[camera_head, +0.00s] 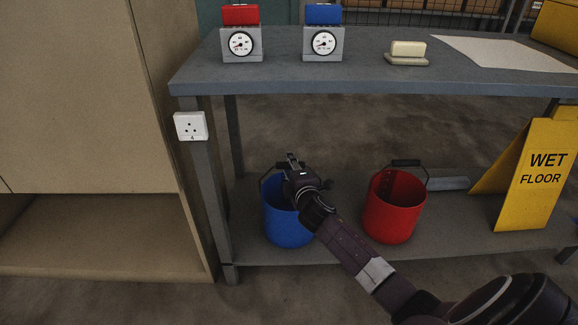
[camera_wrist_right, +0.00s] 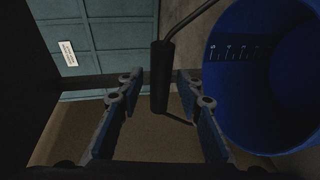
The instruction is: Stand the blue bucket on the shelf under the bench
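The blue bucket (camera_head: 285,222) stands upright on the shelf (camera_head: 335,250) under the bench (camera_head: 375,75), near the left leg. My right gripper (camera_head: 291,161) is over the bucket's top, and my right arm covers part of its rim and right side. In the right wrist view, the bucket (camera_wrist_right: 262,95) opens at the right with marks inside its wall. Its black handle grip (camera_wrist_right: 161,75) lies between the two fingers of my right gripper (camera_wrist_right: 158,88), with a gap on both sides. The fingers are open. My left gripper is not in view.
A red bucket (camera_head: 392,212) stands right of the blue one on the shelf. A yellow wet-floor sign (camera_head: 536,180) stands further right. Two dial gauges (camera_head: 241,43) (camera_head: 323,43) and a soap-like block (camera_head: 408,49) sit on the bench top. A cabinet (camera_head: 90,110) closes the left side.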

